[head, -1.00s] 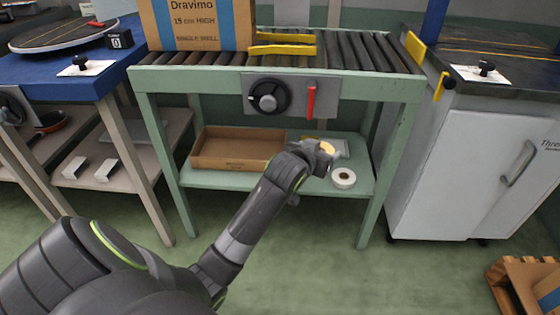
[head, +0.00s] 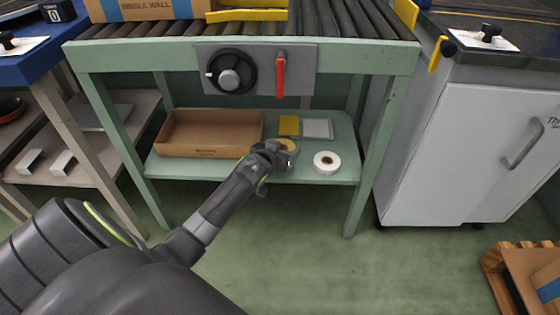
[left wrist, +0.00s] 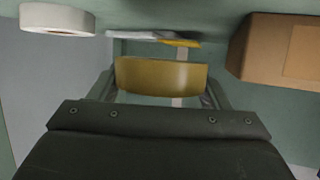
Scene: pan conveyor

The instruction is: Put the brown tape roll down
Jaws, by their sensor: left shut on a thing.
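The brown tape roll (left wrist: 160,77) is between the fingers of my left gripper in the left wrist view, its curved side facing the camera. In the head view the brown tape roll (head: 289,146) shows partly, at the tip of my left gripper (head: 282,154). My left gripper is shut on it, over the lower shelf (head: 300,173) of the green conveyor stand. Whether the roll touches the shelf, I cannot tell. My right gripper is not in view.
A white tape roll (head: 327,162) lies on the shelf to the right. An open cardboard tray (head: 205,151) is at the left. A yellow item (head: 289,125) and a grey-white item (head: 317,128) lie behind. The conveyor frame (head: 150,56) is overhead.

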